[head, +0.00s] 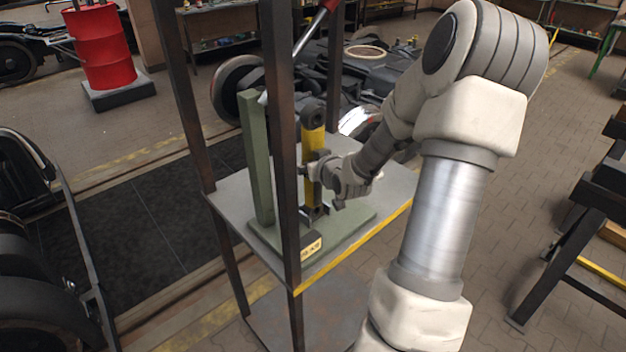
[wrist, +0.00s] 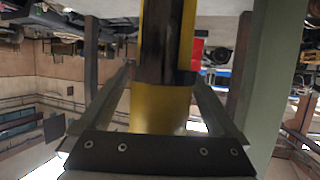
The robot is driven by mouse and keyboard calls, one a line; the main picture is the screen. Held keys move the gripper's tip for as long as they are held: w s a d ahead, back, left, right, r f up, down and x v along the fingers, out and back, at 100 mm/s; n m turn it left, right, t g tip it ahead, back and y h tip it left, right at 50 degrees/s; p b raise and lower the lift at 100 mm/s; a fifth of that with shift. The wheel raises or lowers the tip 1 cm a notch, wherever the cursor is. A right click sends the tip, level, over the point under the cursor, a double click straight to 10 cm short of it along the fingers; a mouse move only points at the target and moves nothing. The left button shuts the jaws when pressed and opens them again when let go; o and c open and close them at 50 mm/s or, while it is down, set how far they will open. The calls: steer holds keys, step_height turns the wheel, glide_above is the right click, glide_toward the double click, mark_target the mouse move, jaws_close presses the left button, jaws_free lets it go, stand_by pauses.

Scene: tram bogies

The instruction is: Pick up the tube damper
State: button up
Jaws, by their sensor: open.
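The tube damper (head: 314,141) is a yellow and black tube with a dark eye at its top. It stands upright in a green stand (head: 257,160) on a grey shelf. My gripper (head: 310,170) is at the damper's middle, reaching in from the right. In the wrist view the damper (wrist: 160,108) stands between the two open fingers of my gripper (wrist: 163,80), with a small gap showing on both sides. The damper's lower end is partly hidden in the head view by the stand and my gripper.
Dark rack posts (head: 284,150) rise close to the stand, one in front of it. The shelf (head: 385,213) has a yellow front edge and bare room on the right. A red barrel (head: 100,45) stands at the back left. Dark bogie parts lie behind the rack.

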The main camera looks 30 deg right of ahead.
steer(key=shift+c, duration=0.4)
jaws_close()
steer(key=shift+r, duration=0.15)
steer(key=shift+r, duration=0.1)
